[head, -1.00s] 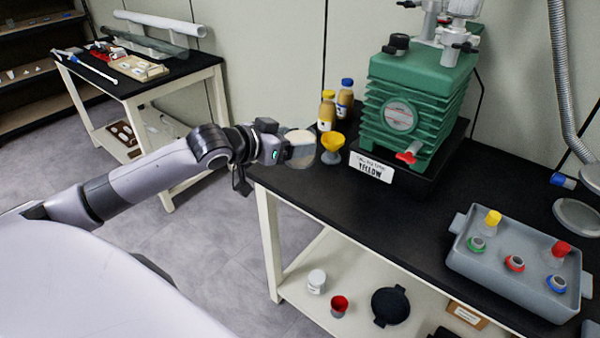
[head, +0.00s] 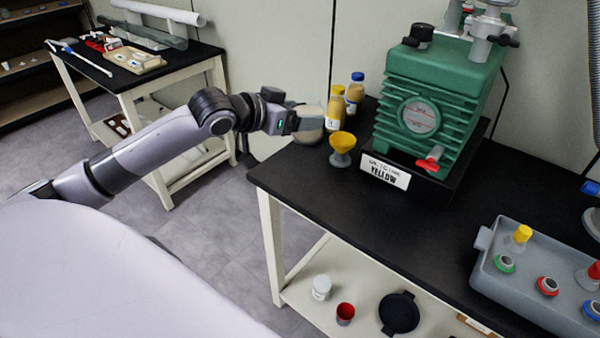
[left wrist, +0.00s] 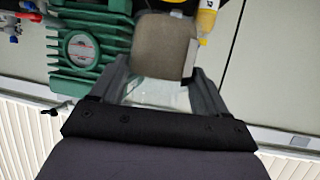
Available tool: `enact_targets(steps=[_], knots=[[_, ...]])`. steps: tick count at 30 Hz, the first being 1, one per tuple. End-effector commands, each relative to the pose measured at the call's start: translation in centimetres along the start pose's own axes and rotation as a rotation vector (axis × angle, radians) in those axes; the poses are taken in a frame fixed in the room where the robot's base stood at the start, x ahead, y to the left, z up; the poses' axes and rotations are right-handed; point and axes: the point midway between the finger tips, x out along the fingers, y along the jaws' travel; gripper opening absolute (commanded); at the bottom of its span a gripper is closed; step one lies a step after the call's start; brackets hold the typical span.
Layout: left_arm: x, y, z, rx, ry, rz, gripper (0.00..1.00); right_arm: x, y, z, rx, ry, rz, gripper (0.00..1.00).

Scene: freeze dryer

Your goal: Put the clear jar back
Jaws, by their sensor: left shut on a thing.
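The clear jar (head: 310,132) with beige contents is held at the far left corner of the black bench (head: 262,178), beside the yellow-capped bottle. My left gripper (head: 300,118) is shut on it. In the left wrist view the jar (left wrist: 162,50) sits between the two fingers (left wrist: 165,88), its beige part toward the top and its clear part nearer the palm. Whether the jar touches the bench cannot be told. My right gripper is not in view.
A yellow funnel (head: 342,146), a yellow-capped bottle (head: 336,110) and a blue-capped bottle (head: 355,92) stand close to the jar. A grey tray (head: 520,285) holds small coloured items. The bench front is clear.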

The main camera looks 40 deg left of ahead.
Motion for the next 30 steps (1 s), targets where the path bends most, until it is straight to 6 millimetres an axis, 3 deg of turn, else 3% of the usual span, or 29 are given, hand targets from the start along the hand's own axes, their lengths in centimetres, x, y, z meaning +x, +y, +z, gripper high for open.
enact_targets(steps=[3,10,18,25,30], knots=[[1.3,0.1,3.3,-0.003,-0.003,0.001,0.30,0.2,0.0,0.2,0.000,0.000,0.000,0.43],[3.3,0.0,8.1,-0.002,0.001,0.000,0.30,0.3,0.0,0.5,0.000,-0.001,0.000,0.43],[4.2,0.0,10.0,0.000,0.004,0.000,0.30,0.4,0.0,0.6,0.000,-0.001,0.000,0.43],[5.5,0.0,13.0,-0.002,0.003,0.000,0.30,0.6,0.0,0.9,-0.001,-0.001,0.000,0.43],[5.6,0.0,13.3,0.002,0.006,0.000,0.30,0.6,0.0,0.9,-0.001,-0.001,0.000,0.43]])
